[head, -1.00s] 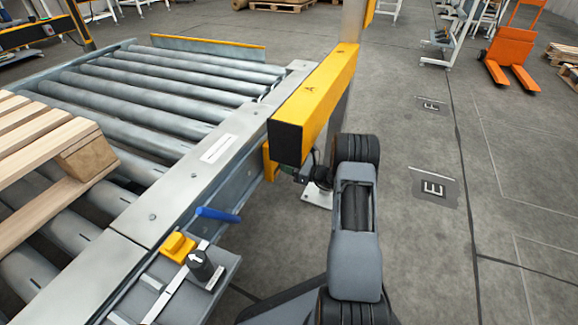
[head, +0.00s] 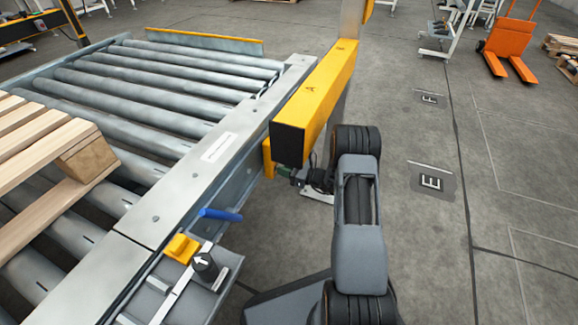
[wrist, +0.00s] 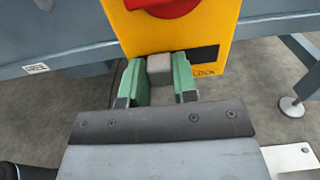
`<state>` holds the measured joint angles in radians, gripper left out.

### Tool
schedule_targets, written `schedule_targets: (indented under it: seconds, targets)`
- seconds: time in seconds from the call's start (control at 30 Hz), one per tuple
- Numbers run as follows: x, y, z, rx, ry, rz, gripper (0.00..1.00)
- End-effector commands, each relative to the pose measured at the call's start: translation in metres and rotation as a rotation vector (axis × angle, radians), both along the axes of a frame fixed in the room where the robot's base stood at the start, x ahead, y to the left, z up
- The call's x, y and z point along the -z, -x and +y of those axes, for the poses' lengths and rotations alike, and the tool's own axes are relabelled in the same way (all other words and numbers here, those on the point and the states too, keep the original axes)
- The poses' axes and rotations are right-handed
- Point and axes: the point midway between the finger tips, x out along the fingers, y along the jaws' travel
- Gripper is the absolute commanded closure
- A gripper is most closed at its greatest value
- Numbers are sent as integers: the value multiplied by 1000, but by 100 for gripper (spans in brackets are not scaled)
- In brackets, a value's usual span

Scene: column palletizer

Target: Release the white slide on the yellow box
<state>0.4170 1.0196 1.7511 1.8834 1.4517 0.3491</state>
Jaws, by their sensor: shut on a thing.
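The yellow box (wrist: 215,50) fills the top middle of the wrist view, with a red knob (wrist: 165,5) cut off by the top edge. A dark slot and partly hidden lettering are on its lower face. The white slide (wrist: 159,68), a light grey-white block, sits at the slot's left part. My gripper (wrist: 159,75) has its green fingers on both sides of the slide, shut on it. In the head view, the yellow box (head: 268,160) is on the conveyor's side, mostly hidden behind the yellow beam. My gripper (head: 283,171) reaches it from the right; the slide is hidden there.
The long yellow beam (head: 320,90) stands close above my wrist. The roller conveyor (head: 165,90) carries a wooden pallet (head: 50,150) at left.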

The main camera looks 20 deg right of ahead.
Motion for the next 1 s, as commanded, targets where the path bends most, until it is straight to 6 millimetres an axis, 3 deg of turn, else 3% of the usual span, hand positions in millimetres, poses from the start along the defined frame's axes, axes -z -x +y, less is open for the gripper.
schedule_targets:
  seconds: [0.3,0.67,1.0]
  targets:
    - [1,2,1,-6,-3,4,47]
    - [-1,9,-10,1,-2,4,47]
    - [-2,54,-57,0,-5,5,47]
